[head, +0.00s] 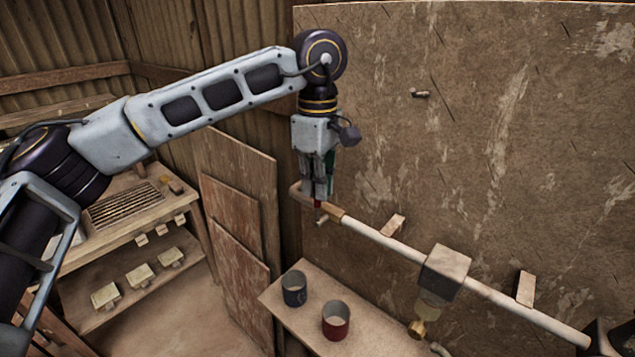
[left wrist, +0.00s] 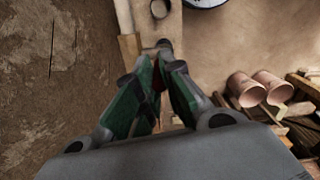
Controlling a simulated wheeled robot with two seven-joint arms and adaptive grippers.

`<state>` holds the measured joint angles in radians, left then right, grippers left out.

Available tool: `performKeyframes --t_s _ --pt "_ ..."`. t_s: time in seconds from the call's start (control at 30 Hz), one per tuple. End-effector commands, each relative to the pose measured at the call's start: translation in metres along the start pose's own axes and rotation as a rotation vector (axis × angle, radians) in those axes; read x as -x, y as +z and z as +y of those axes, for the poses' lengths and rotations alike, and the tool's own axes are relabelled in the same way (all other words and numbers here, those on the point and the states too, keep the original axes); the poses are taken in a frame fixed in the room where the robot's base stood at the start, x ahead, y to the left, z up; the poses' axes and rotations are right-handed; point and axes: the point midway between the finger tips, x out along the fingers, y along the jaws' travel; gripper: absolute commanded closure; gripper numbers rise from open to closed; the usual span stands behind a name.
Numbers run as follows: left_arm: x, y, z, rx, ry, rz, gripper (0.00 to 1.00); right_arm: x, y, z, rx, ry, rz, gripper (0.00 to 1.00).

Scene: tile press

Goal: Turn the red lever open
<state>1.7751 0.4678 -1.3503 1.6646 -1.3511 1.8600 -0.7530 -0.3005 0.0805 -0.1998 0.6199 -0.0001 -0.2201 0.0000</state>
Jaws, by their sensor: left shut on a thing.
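The red lever (head: 317,204) shows only as a small red patch below my left gripper's fingertips, at the left end of a pale pipe (head: 380,238) along the wall. In the left wrist view, a little red of the lever (left wrist: 156,80) shows between the green-sided fingers. My left gripper (head: 317,190) points down and is shut on the lever. In the left wrist view its fingers (left wrist: 160,62) meet closely around it. Most of the lever is hidden by the fingers, so its angle cannot be told. My right gripper is not in view.
A square block (head: 445,270) sits on the pipe. Boards (head: 240,240) lean left of the gripper. A workbench (head: 130,225) stands farther left.

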Motion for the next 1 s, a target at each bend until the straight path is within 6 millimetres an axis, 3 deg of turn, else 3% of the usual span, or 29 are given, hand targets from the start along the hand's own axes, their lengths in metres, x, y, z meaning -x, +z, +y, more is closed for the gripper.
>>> performKeyframes --t_s 0.47,1.0 --pt "-0.001 0.009 -0.002 -0.003 0.019 0.085 1.0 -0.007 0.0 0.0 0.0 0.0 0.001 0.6" --pt "-0.008 0.043 -0.008 -0.003 0.087 0.419 1.0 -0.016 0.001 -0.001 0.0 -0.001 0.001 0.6"
